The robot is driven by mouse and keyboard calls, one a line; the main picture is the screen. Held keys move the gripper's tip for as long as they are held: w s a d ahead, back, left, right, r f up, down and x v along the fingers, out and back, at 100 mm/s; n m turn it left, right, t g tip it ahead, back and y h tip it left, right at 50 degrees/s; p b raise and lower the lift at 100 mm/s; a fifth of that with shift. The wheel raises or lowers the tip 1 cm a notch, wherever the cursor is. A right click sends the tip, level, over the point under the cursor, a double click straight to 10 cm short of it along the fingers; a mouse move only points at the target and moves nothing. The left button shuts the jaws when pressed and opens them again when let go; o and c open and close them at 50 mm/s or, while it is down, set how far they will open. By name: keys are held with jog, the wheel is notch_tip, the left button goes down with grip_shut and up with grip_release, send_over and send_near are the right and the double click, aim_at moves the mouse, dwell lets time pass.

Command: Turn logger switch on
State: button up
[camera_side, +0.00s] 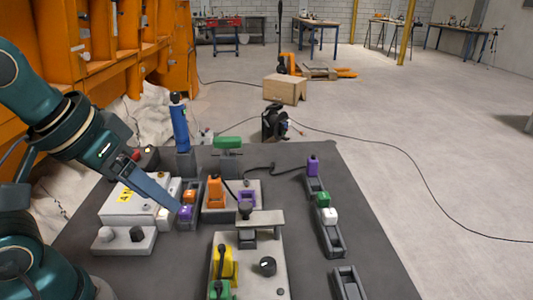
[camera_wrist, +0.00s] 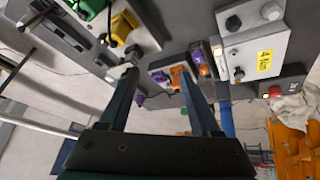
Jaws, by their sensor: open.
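No part is readably marked as the logger, so I cannot tell which switch is the logger switch. A pale box (camera_side: 118,211) with a yellow "4" label stands at the left of the dark mat; it also shows in the wrist view (camera_wrist: 244,54). Beside it, a dark grey rail holds a purple block (camera_side: 186,212) and an orange block (camera_side: 190,196). My gripper (camera_side: 176,207) is low over this area, its visible finger overlapping the box's right side. In the wrist view my gripper (camera_wrist: 157,73) is open, its two fingers apart with nothing held between them.
An orange handle (camera_side: 215,191) and a purple bracket (camera_side: 246,198) are on a plate right of the rail. A front plate carries a yellow part (camera_side: 224,263) and a black knob (camera_side: 267,266). A blue cylinder (camera_side: 180,125) stands behind. Mat between front plate and right-hand rails is clear.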

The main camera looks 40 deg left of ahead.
jog(key=w+d+r+n+g, duration=0.1)
jog(key=w+d+r, duration=0.1)
jog(key=w, duration=0.2)
jog(key=g, duration=0.5)
send_over(268, 262)
notch_tip(268, 262, down, 9)
jog(key=shift+w+f, duration=0.1)
jog(key=shift+w, duration=0.05)
jog(key=shift+d+f+m+y, duration=0.15)
jog(key=shift+f+m+y, duration=0.15)
jog(key=shift+f, duration=2.25)
grip_shut()
